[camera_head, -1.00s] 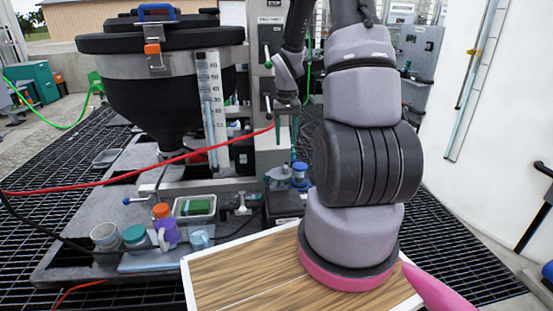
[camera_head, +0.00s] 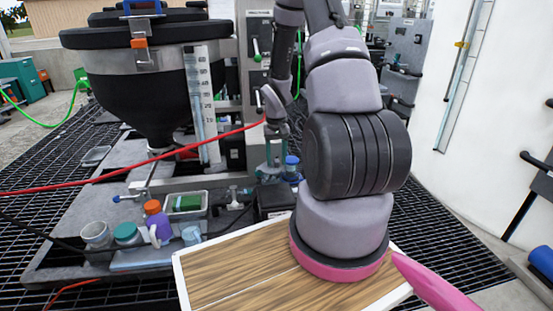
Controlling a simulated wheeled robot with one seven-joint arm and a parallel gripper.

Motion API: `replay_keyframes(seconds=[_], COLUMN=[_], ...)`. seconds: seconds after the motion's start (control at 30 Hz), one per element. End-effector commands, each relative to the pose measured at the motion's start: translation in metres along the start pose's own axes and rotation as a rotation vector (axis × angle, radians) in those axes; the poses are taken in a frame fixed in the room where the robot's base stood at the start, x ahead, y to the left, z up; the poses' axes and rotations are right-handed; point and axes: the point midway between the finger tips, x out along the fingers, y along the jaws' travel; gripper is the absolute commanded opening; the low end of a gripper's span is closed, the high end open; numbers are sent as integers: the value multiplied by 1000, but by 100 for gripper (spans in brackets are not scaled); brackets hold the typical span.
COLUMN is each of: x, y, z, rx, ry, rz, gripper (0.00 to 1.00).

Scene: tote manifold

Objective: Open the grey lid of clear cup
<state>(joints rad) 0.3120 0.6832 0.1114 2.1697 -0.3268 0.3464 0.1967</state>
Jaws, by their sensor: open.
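A pale, see-through cup with a greyish top (camera_head: 97,234) stands at the left end of the low bench. It looks like the clear cup, but it is too small to tell whether its lid is closed. My gripper (camera_head: 273,165) hangs at the far side of the bench, well to the right of this cup and apart from it. Its fingers point down and are open, near a blue-capped jar (camera_head: 292,166). My arm hides part of the space behind it.
Beside the cup stand a teal-lidded jar (camera_head: 127,233), a purple bottle with an orange cap (camera_head: 157,222) and a small light-blue cup (camera_head: 192,235). A tray with a green pad (camera_head: 187,204) lies behind. A red hose (camera_head: 120,176) crosses above. A wooden board (camera_head: 235,270) lies in front.

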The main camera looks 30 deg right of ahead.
Motion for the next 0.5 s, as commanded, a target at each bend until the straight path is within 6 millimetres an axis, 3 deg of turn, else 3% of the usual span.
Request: replay_keyframes(seconds=[0.07,0.2,0.5], x=[0,0,0], y=[0,0,0], z=[0,0,0], rx=[0,0,0], ry=[0,0,0], rz=[0,0,0], gripper=[52,0,0])
